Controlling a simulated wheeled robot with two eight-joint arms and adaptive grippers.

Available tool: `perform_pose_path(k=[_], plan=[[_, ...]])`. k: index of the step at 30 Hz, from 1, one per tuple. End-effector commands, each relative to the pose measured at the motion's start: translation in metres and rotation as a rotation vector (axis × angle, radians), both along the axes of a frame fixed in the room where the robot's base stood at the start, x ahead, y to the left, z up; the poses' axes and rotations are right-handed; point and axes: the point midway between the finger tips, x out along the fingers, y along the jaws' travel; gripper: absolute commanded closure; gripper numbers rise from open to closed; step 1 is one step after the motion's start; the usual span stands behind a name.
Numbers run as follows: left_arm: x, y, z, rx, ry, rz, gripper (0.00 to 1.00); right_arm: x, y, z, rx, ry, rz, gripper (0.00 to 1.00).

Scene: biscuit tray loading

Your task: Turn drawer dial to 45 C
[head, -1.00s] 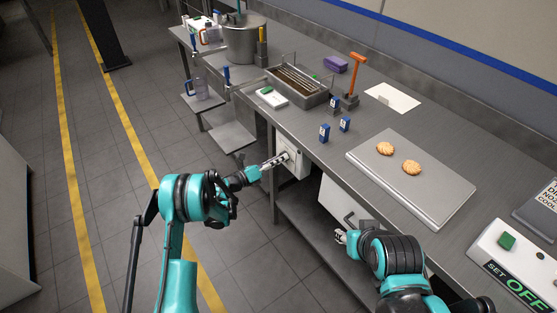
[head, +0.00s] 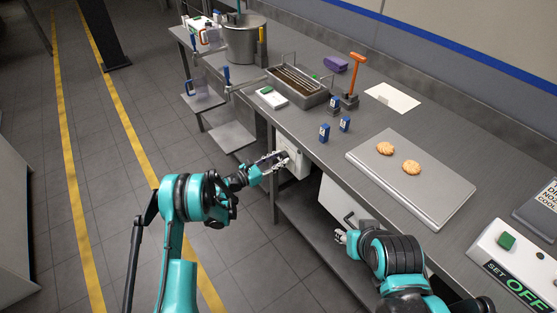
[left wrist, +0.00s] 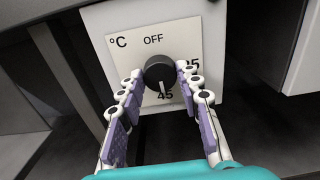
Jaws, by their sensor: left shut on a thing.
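The dial (left wrist: 159,72) is a round black knob on a white plate (left wrist: 118,62) marked °C, OFF, 45 and a partly hidden 35. Its white pointer line points down in the left wrist view, at the 45 mark. My left gripper (left wrist: 157,80) is shut on the dial, with one finger at each side of it. In the head view, my left gripper (head: 285,159) reaches the white dial box (head: 299,160) under the table edge and hides the knob. My right gripper (head: 341,237) is beside the white drawer front (head: 337,202); its fingers are too small to judge.
The steel table (head: 300,125) runs above the dial box. On it are a tray (head: 432,193) with two biscuits, several small blue items and a metal basin (head: 312,99). A white unit reading SET OFF (head: 510,272) stands at front right.

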Motion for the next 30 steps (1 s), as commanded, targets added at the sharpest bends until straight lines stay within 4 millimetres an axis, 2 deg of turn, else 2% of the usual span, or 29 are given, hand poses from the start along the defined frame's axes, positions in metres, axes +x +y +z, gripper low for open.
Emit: perform_pose_path(k=[18, 19, 21, 30], plan=[[-0.0008, -0.0006, -0.0014, 0.029, -0.035, -0.002, 0.95, 0.0000, 0.0000, -0.0002, 0.000, 0.000, 0.000, 0.60], [-0.0008, -0.0006, -0.0014, 0.029, -0.035, -0.002, 0.63, 0.0000, 0.0000, -0.0002, 0.000, 0.000, 0.000, 0.60], [-0.0007, -0.0005, -0.0012, 0.029, -0.036, -0.002, 0.45, 0.0000, 0.0000, -0.0002, 0.000, 0.000, 0.000, 0.60], [-0.0005, 0.0004, -0.0005, 0.027, -0.035, -0.001, 0.44, 0.0000, 0.0000, -0.0001, 0.000, 0.000, 0.000, 0.60]])
